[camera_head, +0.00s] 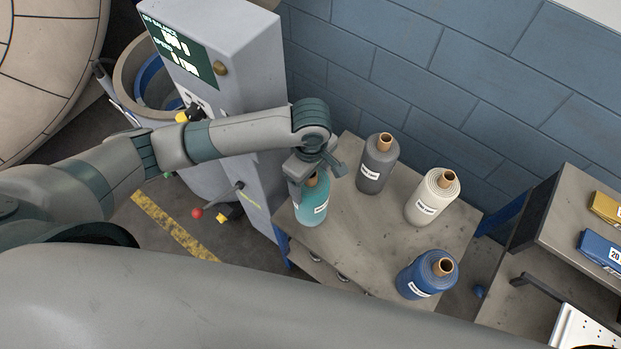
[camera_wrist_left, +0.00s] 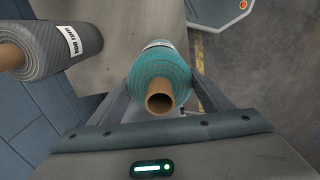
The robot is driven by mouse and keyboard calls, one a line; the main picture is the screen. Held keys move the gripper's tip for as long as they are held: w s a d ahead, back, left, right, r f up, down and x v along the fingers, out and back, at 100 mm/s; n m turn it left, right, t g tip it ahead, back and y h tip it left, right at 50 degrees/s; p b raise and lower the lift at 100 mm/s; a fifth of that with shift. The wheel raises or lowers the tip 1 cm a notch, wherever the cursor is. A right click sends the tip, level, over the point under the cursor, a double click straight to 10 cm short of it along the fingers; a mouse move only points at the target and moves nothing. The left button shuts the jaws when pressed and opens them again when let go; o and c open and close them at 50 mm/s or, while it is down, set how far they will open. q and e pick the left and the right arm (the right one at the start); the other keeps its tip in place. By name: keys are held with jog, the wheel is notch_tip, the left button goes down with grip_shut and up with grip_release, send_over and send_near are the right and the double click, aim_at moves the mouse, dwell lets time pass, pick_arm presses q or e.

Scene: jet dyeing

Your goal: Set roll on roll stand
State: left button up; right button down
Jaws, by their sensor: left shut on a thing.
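A teal roll (camera_head: 311,207) with a white label and brown core stands upright at the left edge of a grey-topped stand (camera_head: 365,230). My left gripper (camera_head: 314,178) reaches down over it and is shut on its upper part. In the left wrist view the teal roll (camera_wrist_left: 160,80) sits between the two fingers, its core end facing the camera. I cannot tell whether its base touches the top. A dark grey roll (camera_head: 377,165), a cream roll (camera_head: 432,197) and a blue roll (camera_head: 427,276) stand apart on the same top. My right gripper is not in view.
A grey machine cabinet (camera_head: 238,85) with a green display stands close left of the gripper. A blue block wall (camera_head: 430,70) is behind. A bench with blue and yellow items (camera_head: 602,248) is at the right. The middle of the stand's top is clear.

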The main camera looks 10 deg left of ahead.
pick_arm(q)
jog(key=shift+f, duration=0.55)
jog(key=o, duration=1.9)
jog(key=shift+c, duration=0.2)
